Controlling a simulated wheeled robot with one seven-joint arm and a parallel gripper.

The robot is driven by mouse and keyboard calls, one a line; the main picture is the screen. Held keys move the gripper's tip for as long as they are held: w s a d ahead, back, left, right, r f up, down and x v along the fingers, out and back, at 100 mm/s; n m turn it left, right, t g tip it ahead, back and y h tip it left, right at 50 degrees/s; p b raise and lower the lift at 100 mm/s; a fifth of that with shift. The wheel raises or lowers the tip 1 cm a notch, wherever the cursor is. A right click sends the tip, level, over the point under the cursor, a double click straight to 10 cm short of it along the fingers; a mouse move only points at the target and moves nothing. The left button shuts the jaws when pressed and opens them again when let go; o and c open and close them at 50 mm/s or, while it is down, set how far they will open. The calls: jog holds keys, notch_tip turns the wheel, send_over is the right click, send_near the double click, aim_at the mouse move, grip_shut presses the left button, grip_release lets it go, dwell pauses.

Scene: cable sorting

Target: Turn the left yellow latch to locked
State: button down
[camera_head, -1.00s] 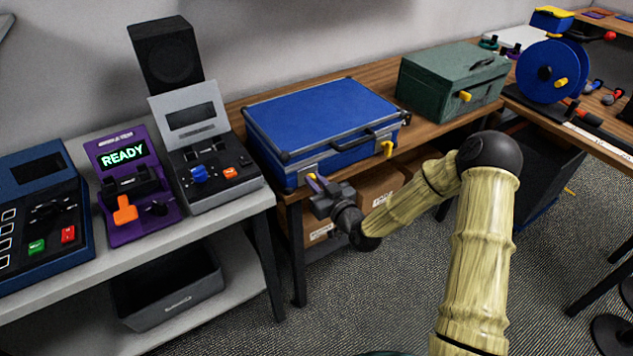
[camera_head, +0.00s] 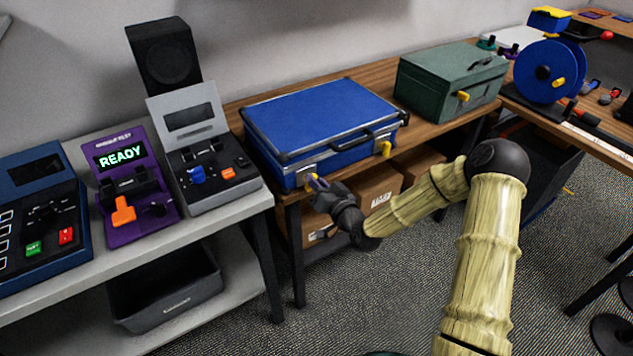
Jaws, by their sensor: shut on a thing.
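The blue case (camera_head: 322,115) lies closed on the wooden table, with a dark handle on its front. The left yellow latch (camera_head: 312,180) is at the left of the case's front face, mostly hidden by my gripper. My gripper (camera_head: 317,183) is at this latch and shut on it; the exact turn of the latch is hard to see. The right yellow latch (camera_head: 386,149) is on the right of the front face, pointing down, with nothing touching it.
A green case (camera_head: 452,78) with a yellow latch stands right of the blue case. A purple device (camera_head: 133,190) reading READY and a grey device (camera_head: 210,165) stand on the left bench. Cardboard boxes (camera_head: 378,190) sit under the table. Carpet in front is open.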

jog(key=shift+w+d+f+m, duration=0.1)
jog(key=shift+d+f+m, duration=0.1)
jog(key=shift+m, duration=1.8)
jog(key=shift+w+d+f+m, duration=0.1)
jog(key=shift+f+m, duration=0.05)
jog(key=shift+m, duration=1.85)
jog(key=shift+w+d+f+m, duration=0.1)
jog(key=shift+f+m, duration=0.1)
jog(key=shift+m, duration=1.8)
